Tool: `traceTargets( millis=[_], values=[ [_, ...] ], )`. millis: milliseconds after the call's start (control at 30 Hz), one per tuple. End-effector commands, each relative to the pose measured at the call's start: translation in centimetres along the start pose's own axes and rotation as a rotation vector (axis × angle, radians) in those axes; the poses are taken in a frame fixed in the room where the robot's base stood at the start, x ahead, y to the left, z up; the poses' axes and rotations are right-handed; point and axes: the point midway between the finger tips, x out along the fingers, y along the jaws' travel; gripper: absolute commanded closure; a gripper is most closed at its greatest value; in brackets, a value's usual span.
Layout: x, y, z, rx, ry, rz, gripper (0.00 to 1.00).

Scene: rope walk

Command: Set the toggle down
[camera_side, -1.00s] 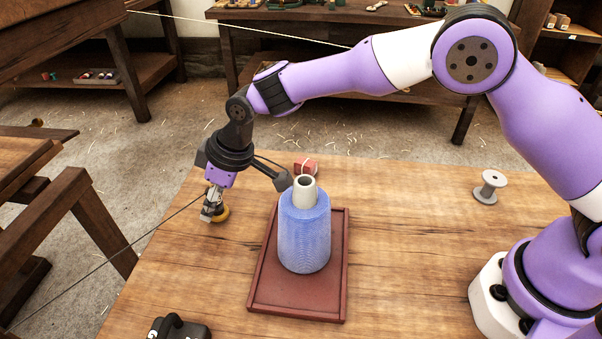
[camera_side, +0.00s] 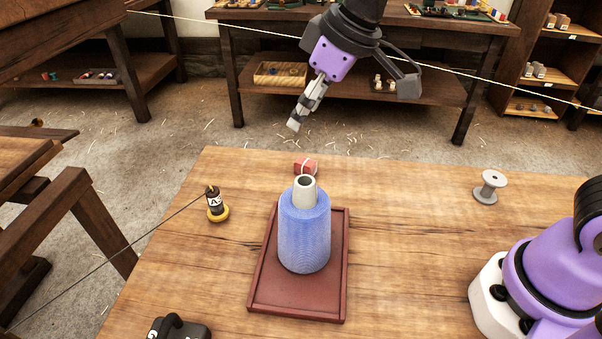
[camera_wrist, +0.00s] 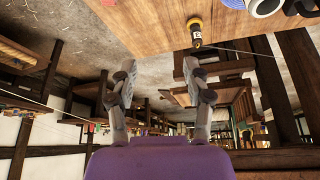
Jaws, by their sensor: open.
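A small black cylinder with pale lettering, which looks to be the toggle (camera_side: 214,201), stands upright on the left part of the table. A yellow ring is at its foot and a thin dark line runs from its top to the lower left. It also shows in the wrist view (camera_wrist: 196,36), near the top. My gripper (camera_side: 294,125) is raised above the table's far edge, up and to the right of the toggle and well apart from it. In the wrist view my gripper (camera_wrist: 158,72) has its two fingers spread with nothing between them.
A blue spool (camera_side: 304,235) with a pale core stands on a red tray (camera_side: 297,313). A red block (camera_side: 306,167) lies behind it, a grey reel (camera_side: 489,188) at the right. A black object (camera_side: 178,329) is at the front left. A pale cord (camera_side: 430,72) crosses behind.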

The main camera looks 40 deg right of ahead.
Motion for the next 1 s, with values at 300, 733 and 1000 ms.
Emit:
traceTargets(
  millis=[300, 733, 1000],
  values=[
    [-6.1, 3.8, 13.6, 0.366, 0.045, 0.178, 0.43],
    [-6.1, 3.9, 17.2, 0.456, 0.051, 0.219, 0.43],
    [-6.1, 3.9, 17.2, 0.454, 0.052, 0.218, 0.43]
  ],
)
